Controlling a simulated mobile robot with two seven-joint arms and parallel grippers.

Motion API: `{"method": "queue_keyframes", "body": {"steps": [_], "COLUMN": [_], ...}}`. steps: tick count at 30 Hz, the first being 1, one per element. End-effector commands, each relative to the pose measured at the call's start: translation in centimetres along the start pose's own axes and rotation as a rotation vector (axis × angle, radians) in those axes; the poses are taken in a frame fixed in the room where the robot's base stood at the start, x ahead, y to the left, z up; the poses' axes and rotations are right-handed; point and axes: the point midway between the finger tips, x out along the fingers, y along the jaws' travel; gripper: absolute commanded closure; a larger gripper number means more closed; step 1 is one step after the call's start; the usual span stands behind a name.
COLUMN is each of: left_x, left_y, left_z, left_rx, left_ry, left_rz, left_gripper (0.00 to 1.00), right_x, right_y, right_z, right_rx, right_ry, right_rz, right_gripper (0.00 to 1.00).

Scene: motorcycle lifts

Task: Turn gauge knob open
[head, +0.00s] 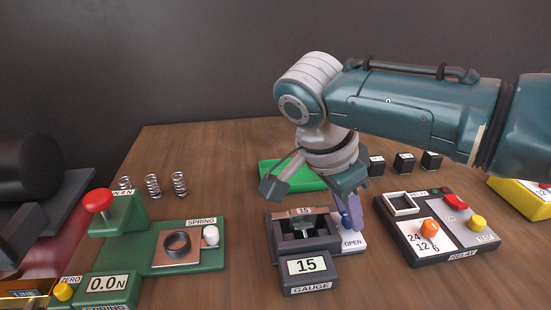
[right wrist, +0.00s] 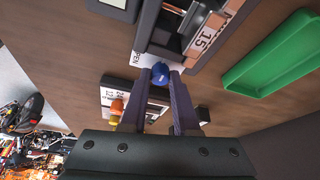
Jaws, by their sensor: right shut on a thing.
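The gauge (head: 303,262) is a dark box on the table, with "15" on its display and an open slot on top. A white plate marked "OPEN" (head: 352,243) joins its right side. The blue knob (head: 345,219) stands on that plate, partly hidden by a finger. My right gripper (head: 352,213) reaches down over it. In the right wrist view its two purple fingers are shut on the blue knob (right wrist: 160,73), one on each side. My left gripper is not in view.
A relay box (head: 440,229) stands close on the right, with small black blocks (head: 404,163) behind it. A green tray (head: 293,174) lies behind the gauge. A green spring tester (head: 150,235) and several springs (head: 152,186) stand on the left.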

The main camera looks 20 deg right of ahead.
Motion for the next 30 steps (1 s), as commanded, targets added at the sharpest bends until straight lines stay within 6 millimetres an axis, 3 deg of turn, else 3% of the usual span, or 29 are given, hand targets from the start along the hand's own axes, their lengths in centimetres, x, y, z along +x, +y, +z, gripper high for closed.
{"method": "queue_keyframes", "body": {"steps": [4,17,30], "left_x": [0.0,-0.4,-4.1], "left_y": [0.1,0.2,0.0], "left_z": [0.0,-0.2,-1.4], "left_rx": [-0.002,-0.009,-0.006], "left_ry": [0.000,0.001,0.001], "left_rz": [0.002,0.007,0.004], "left_gripper": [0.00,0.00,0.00], "right_x": [0.0,-0.2,-0.4], "right_y": [0.0,0.1,0.3], "right_z": [0.0,0.0,-0.2], "right_rx": [0.000,-0.014,-0.237], "right_ry": [0.000,0.000,-0.002], "right_rz": [0.001,-0.003,-0.093], "right_gripper": [1.00,1.00,1.00]}}
